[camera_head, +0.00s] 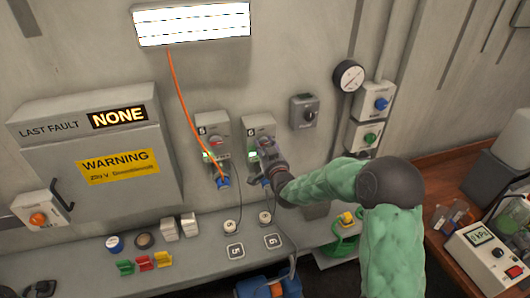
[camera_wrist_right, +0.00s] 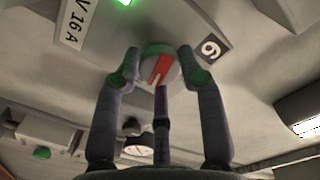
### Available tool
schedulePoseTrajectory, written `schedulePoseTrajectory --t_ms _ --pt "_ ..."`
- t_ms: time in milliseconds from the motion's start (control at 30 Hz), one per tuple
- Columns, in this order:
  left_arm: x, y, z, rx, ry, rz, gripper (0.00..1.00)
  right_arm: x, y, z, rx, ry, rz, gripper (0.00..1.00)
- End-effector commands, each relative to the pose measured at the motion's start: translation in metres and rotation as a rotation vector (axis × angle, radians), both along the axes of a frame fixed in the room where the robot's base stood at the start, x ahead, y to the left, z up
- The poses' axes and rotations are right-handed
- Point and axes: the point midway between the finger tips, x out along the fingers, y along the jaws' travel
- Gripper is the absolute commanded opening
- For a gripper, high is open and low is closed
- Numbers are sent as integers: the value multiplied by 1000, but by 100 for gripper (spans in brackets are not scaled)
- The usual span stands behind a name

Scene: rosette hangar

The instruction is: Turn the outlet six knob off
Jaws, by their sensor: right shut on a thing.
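The outlet six box (camera_head: 258,124) is a grey wall unit marked 6, with a green light on its front. My right gripper (camera_head: 266,148) is at the front of the box and hides most of the knob in the head view. My left gripper is not in view.
The outlet five box (camera_head: 212,126) is just left, with an orange cable (camera_head: 180,95) running to its blue plug (camera_head: 223,182). A grey switch box (camera_head: 304,111) and a gauge (camera_head: 348,76) are to the right. A shelf (camera_head: 190,255) with small items lies below.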

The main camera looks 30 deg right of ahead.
Motion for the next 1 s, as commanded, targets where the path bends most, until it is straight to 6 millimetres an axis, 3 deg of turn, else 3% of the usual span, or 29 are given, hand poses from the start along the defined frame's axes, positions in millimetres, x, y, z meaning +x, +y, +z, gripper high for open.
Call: schedulePoseTrajectory --t_ms 33,400,1000 --pt "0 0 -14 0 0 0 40 0 -1 -1 -44 -1 -2 8" --pt "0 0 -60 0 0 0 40 0 -1 0 -385 81 -3 8" --pt "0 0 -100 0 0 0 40 1 1 3 -936 215 -3 8"
